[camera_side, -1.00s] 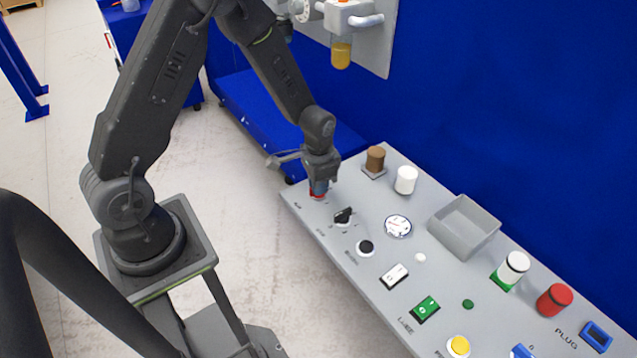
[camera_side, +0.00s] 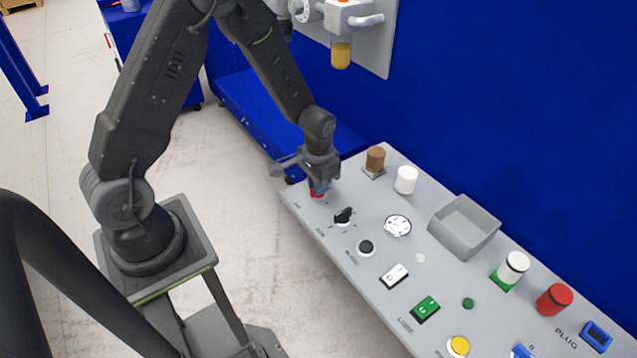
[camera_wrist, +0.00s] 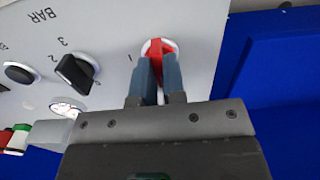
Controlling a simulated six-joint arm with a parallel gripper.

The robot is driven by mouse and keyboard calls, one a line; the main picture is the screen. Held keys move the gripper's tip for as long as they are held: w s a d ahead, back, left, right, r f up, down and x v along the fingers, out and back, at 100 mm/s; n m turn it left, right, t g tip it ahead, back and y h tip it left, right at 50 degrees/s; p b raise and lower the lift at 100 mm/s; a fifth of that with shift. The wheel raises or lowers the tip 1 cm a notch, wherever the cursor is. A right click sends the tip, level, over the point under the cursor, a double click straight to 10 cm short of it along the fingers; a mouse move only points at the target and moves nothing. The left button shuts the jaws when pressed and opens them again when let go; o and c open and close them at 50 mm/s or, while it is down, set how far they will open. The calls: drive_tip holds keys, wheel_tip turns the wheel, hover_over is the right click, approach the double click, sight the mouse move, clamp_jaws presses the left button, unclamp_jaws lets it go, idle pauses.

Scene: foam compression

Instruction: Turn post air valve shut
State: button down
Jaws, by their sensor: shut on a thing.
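The air valve is a red knob (camera_wrist: 158,47) on a white round base at the far end of the grey panel, beside a printed "1" in the wrist view. In the side view the red valve (camera_side: 318,194) shows just under my gripper (camera_side: 320,185). My gripper, also in the wrist view (camera_wrist: 158,62), is shut on the red knob with one finger on each side. The fingers hide part of the knob.
A black selector knob (camera_side: 343,216) and a black button (camera_side: 365,247) sit close by on the panel (camera_side: 325,240). A brown cylinder (camera_side: 375,158), a white cylinder (camera_side: 406,180), a gauge (camera_side: 397,226) and a grey open bin (camera_side: 464,228) stand further along.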

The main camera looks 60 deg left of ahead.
drive_tip(key=c, duration=1.2)
unclamp_jaws()
wheel_tip(320, 180, up, 14)
drive_tip(key=s+d+r+t, duration=0.2)
drive_tip(key=s+d+r, duration=0.1)
drive_tip(key=s+r, duration=0.4)
drive_tip(key=s+d+r+t, duration=0.3)
drive_tip(key=s+r, duration=0.4)
drive_tip(key=s, duration=0.3)
drive_tip(key=shift+r+t, duration=0.15)
drive_tip(key=shift+t, duration=0.15)
